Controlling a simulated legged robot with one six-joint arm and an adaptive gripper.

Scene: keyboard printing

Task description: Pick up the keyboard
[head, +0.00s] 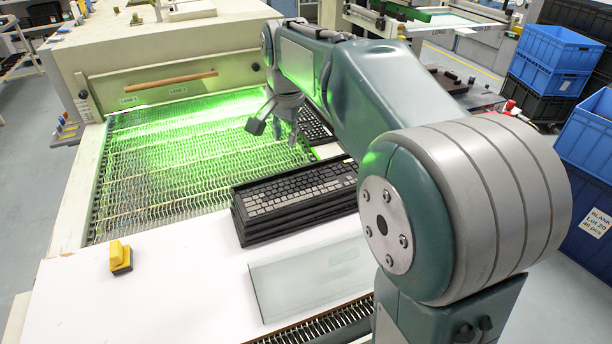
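My gripper (275,132) points down over the right part of the mesh, beyond the front stack and to the left of the rear keyboard. Its fingers are spread apart with nothing seen between them. It appears apart from both keyboards, though its height is hard to tell.
The mesh conveyor (150,190) runs under a beige machine (150,50) with a wooden handle. A yellow block (120,257) sits at the table's left. A pale glass-like plate (310,278) lies in front. Blue crates (555,50) stand at right.

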